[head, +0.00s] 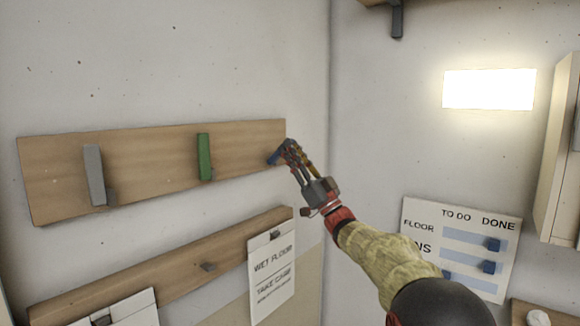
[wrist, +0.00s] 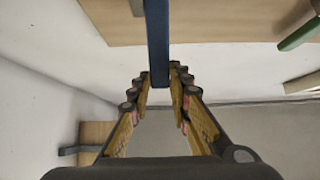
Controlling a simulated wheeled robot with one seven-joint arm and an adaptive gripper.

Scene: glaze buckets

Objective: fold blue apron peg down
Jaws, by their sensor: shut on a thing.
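The blue apron peg (head: 273,157) is at the right end of the upper wooden board (head: 150,165) on the wall. My gripper (head: 287,150) is at this peg and covers part of it. In the wrist view the blue peg (wrist: 157,40) comes from the top, and its end lies between the fingertips of my gripper (wrist: 160,78), which is shut on it. In the head view the peg's exact angle is hard to tell behind the fingers. A green peg (head: 204,157) and a grey peg (head: 95,175) are upright against the same board, further left.
A lower wooden rail (head: 170,265) carries a wet-floor sign (head: 271,275) below my gripper. The room's corner is just right of the board. A to-do board (head: 460,245) with blue sliders and a lit panel (head: 489,89) are on the right wall.

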